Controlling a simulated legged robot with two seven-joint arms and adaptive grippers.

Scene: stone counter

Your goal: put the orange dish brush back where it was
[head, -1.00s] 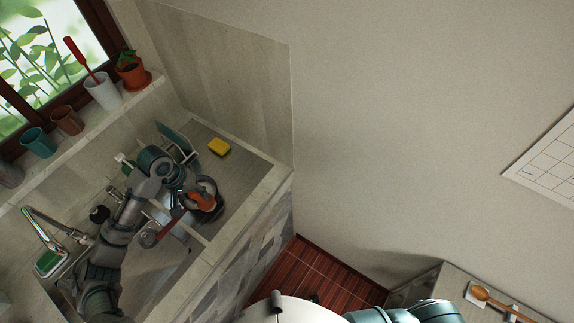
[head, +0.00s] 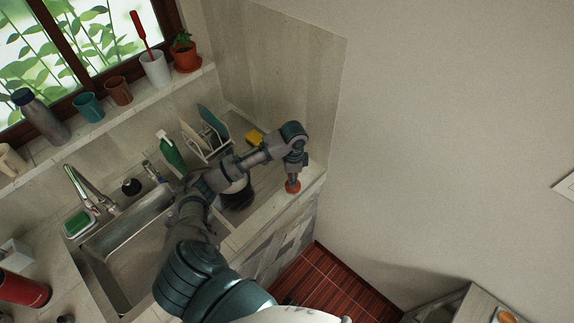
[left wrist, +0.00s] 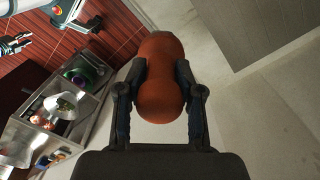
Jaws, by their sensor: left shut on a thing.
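The orange dish brush (left wrist: 160,80) is between the two fingers of my left gripper (left wrist: 163,92), which is shut on it. I cannot tell whether the brush touches the counter. Parts of my own body show at the upper left of the wrist view; the right gripper's state is unclear there.
A dark round pan (head: 238,196) sits left of the gripper, partly behind my arm. Behind are a yellow sponge (head: 254,137), a dish rack (head: 208,138) and a green bottle (head: 171,152). The sink (head: 125,245) is at left. A white cup (head: 155,68) stands on the sill.

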